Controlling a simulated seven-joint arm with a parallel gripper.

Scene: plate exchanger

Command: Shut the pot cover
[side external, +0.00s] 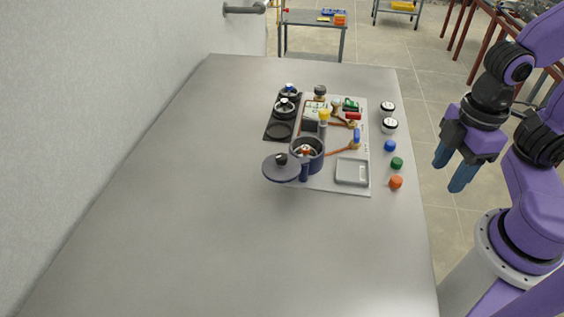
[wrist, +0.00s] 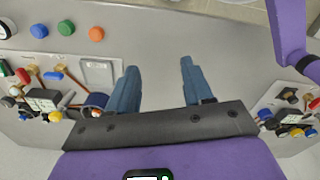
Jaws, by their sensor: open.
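The pot (side external: 307,153) is a dark blue-grey cylinder standing on the light board in the middle of the table, with a metallic part visible inside its open top. Its round cover (side external: 281,172) with a dark knob is swung out to the left of the pot, at about rim height, so the pot is open. My gripper (side external: 450,172) has two blue fingers spread apart and empty. It hangs beyond the table's right edge, well away from the pot. In the wrist view my gripper (wrist: 157,85) is open, and the pot (wrist: 95,103) is partly hidden behind the left finger.
The light board (side external: 328,184) carries pipes, valves and a square grey tray (side external: 352,171). Blue, green and orange (side external: 396,182) buttons and two white-topped knobs (side external: 389,125) line the table's right side. A black panel (side external: 279,130) lies behind the pot. The table's left and front are clear.

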